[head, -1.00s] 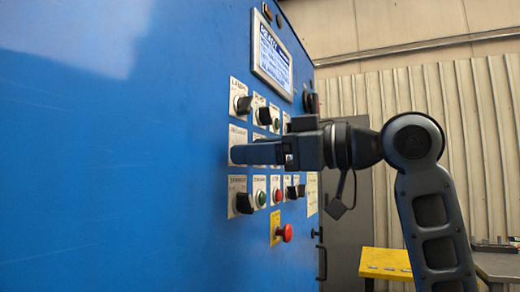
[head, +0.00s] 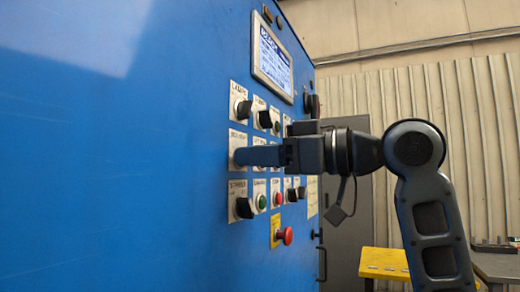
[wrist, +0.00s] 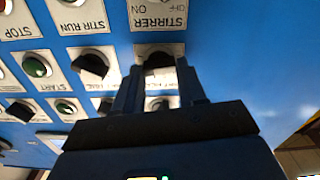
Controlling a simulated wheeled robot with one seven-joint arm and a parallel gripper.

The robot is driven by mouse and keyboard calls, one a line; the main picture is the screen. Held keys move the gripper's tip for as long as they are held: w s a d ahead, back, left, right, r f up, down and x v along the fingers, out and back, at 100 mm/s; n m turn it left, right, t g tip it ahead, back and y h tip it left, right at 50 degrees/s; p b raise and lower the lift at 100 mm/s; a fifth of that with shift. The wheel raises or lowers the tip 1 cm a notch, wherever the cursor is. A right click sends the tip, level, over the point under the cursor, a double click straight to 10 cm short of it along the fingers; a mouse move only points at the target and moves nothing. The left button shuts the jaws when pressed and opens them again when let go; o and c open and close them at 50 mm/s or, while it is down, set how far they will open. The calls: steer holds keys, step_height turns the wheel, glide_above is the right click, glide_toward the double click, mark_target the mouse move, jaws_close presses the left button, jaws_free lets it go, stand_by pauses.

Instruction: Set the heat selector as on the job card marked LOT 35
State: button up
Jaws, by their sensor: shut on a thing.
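My gripper (head: 240,156) reaches from the right to the blue panel, at the left column's middle row. In the wrist view, which is upside down, my gripper (wrist: 158,78) is shut on a dark knob (wrist: 157,60) on a white plate beside the STIRRER plate. The fingers and gripper body hide most of this knob and its label, so its setting cannot be read. It sits between the LAMPS knob (head: 243,107) and the STIRRER knob (head: 244,208). A pale card (head: 312,198) hangs at the panel's right; its writing is too small to read.
A lit screen (head: 272,58) sits above the controls; its text is unreadable. A red mushroom button (head: 286,236) on a yellow plate is below. Other knobs and green and red buttons crowd the panel nearby. A yellow stand (head: 385,263) is at the lower right.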

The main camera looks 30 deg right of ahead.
steer(key=shift+d+r+m+p, duration=0.1)
steer(key=shift+m+p, duration=2.05)
steer(key=shift+m, duration=0.05)
steer(key=o, duration=1.1)
steer(key=shift+c, duration=0.2)
steer(key=b+v, duration=0.1)
steer(key=v, duration=0.6)
steer(key=shift+s+d, duration=0.25)
